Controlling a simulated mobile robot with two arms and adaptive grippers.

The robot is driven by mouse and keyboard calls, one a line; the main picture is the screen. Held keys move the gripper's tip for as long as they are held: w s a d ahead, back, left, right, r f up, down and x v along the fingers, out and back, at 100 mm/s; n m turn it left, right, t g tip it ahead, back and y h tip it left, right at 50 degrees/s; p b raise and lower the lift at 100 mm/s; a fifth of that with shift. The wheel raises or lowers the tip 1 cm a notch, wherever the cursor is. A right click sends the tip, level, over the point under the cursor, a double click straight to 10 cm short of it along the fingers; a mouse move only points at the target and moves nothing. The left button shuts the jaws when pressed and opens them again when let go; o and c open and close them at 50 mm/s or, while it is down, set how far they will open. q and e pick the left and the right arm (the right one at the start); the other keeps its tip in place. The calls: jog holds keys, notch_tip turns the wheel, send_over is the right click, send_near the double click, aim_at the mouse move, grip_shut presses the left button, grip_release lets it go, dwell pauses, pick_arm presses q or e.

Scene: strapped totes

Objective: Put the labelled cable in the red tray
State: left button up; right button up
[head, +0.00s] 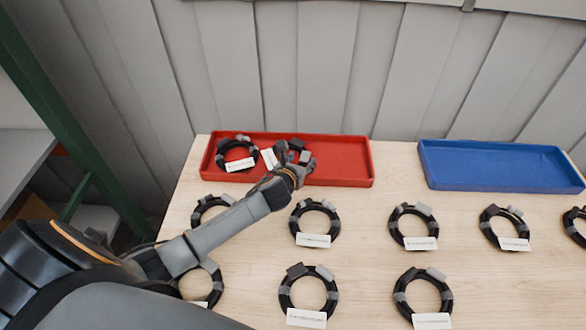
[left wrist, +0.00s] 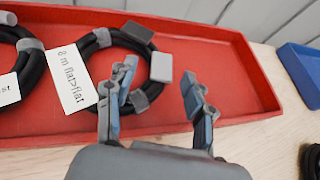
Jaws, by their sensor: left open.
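The red tray (head: 345,161) lies at the back left of the table and holds two coiled black cables. One cable (head: 219,153) with a white label is at its left end. The other cable (head: 297,144) lies to its right, partly hidden by my left gripper (head: 303,157). In the left wrist view this cable (left wrist: 120,37) lies flat on the tray floor (left wrist: 215,60). Its label (left wrist: 72,80) reads "8 m flat>flat". My left gripper (left wrist: 159,72) is open over the cable's right side, one finger overlapping the coil and the other beyond it. My right gripper is not in view.
A blue tray (head: 500,165) at the back right is empty. Several coiled, labelled cables lie in rows on the table, such as one front-centre coil (head: 284,295) and one on the right (head: 487,228). My left arm covers part of the left coils. A panelled wall stands behind.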

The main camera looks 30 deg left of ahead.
pick_arm(q)
jog(key=v, duration=0.9)
jog(key=shift+s+r, duration=0.15)
jog(key=shift+s, duration=0.15)
